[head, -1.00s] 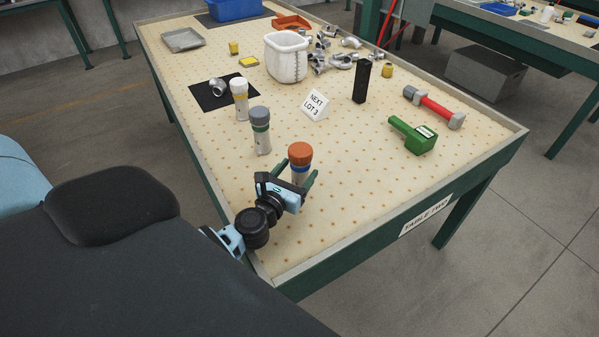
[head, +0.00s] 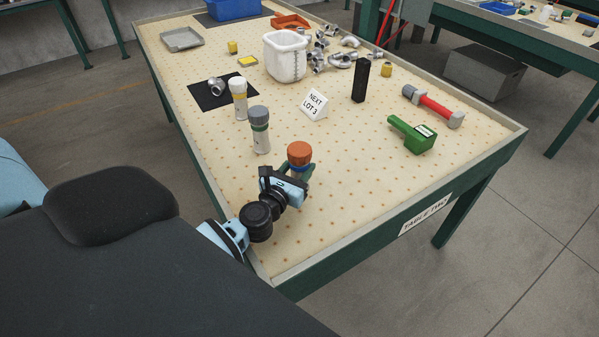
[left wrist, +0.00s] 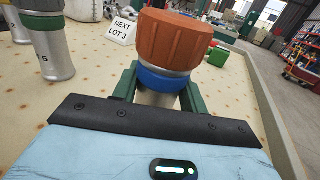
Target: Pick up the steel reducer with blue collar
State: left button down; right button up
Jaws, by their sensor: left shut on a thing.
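A steel-grey cylindrical bottle with a ribbed orange-brown cap (head: 299,154) and a blue collar stands upright near the table's front left edge. In the left wrist view the bottle (left wrist: 164,78) fills the middle. My left gripper (head: 297,174) is shut on it, with the green fingers on both sides just around the blue collar. Its lower body is hidden by the gripper. Several steel pipe fittings (head: 342,61) lie heaped at the back; I cannot make out a blue collar on any of them. One more steel fitting (head: 216,86) lies on the black mat. My right gripper is not in view.
A grey-capped bottle (head: 259,130) and a white-and-yellow bottle (head: 238,98) stand left of the gripper. The table's front right is clear.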

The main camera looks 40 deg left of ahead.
aim_at(293, 162)
pick_arm(q)
jog(key=shift+r, duration=0.15)
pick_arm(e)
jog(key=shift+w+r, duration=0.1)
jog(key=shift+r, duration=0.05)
